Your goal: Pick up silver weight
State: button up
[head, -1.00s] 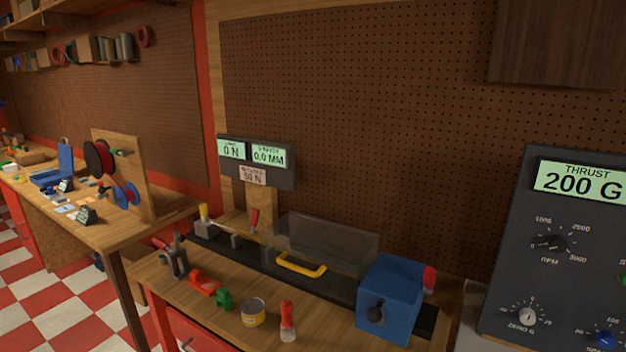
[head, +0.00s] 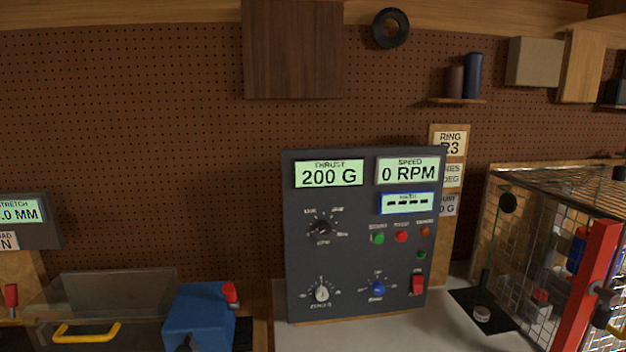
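A small silver weight (head: 482,314), a short round disc, sits on a black plate (head: 500,322) at the lower right of the head view. The plate lies on the pale bench top, just left of a wire mesh cage. My gripper is not in view, so its place relative to the weight cannot be seen.
A dark control panel (head: 362,235) stands left of the weight and reads thrust 200 G and speed 0 RPM. A mesh cage (head: 545,260) with a red post (head: 588,285) stands at the right. A blue block (head: 198,315) and clear shield (head: 110,293) are at lower left.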

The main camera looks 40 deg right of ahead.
aim_at(480, 314)
jog(key=z, duration=2.4)
jog(key=i+l+u, duration=0.2)
jog(key=u, duration=0.3)
jog(key=i+l+u, duration=0.15)
jog(key=l+u, duration=0.3)
jog(key=i+l+u, duration=0.1)
jog(key=l+u, duration=0.25)
jog(key=u, duration=0.15)
jog(key=l+u, duration=0.45)
